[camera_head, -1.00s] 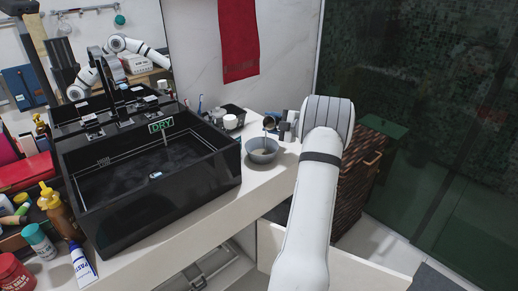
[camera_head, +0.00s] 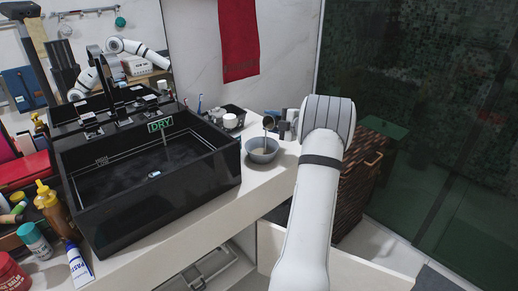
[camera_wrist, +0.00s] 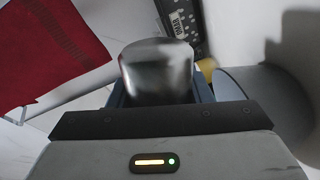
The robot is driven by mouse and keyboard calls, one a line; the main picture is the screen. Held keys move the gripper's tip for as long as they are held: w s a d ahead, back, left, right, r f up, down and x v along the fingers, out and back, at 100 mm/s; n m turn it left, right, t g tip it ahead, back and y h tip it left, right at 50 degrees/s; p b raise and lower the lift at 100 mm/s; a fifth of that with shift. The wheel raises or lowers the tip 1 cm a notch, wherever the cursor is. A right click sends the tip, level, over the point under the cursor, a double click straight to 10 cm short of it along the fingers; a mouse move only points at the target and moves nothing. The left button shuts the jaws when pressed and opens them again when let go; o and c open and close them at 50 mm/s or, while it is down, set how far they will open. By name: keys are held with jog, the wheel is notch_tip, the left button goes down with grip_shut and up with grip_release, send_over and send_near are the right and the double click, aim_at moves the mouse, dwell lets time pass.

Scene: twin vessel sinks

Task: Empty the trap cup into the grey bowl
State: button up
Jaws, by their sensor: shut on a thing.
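The trap cup (camera_wrist: 157,72) is a shiny metal cup between the blue fingers of my gripper (camera_wrist: 159,90) in the wrist view. My gripper is shut on it. In the head view the cup (camera_head: 269,122) is small and dark, held tilted just above the grey bowl (camera_head: 262,152). The bowl stands on the white counter, right of the black sink. Some pale content shows inside the bowl. My gripper (camera_head: 281,125) is partly hidden behind my white arm in the head view. The inside of the cup is hidden.
The black vessel sink (camera_head: 150,185) with a DRY label fills the left of the counter (camera_head: 190,220). Small containers (camera_head: 231,120) stand behind the bowl. Bottles and a tube (camera_head: 78,263) stand at the lower left. A red towel (camera_head: 239,40) hangs on the wall.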

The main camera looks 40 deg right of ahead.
jog(key=shift+s+a+r+n+b, duration=0.15)
jog(key=shift+a+n+b, duration=0.25)
jog(key=shift+b, duration=0.35)
jog(key=shift+s+a+r+n+b, duration=0.15)
jog(key=shift+a+n+b, duration=0.25)
jog(key=shift+b, duration=0.3)
jog(key=shift+a+r+n+h+b, duration=0.2)
jog(key=shift+r+n+h+b, duration=0.2)
jog(key=shift+n+b, duration=1.2)
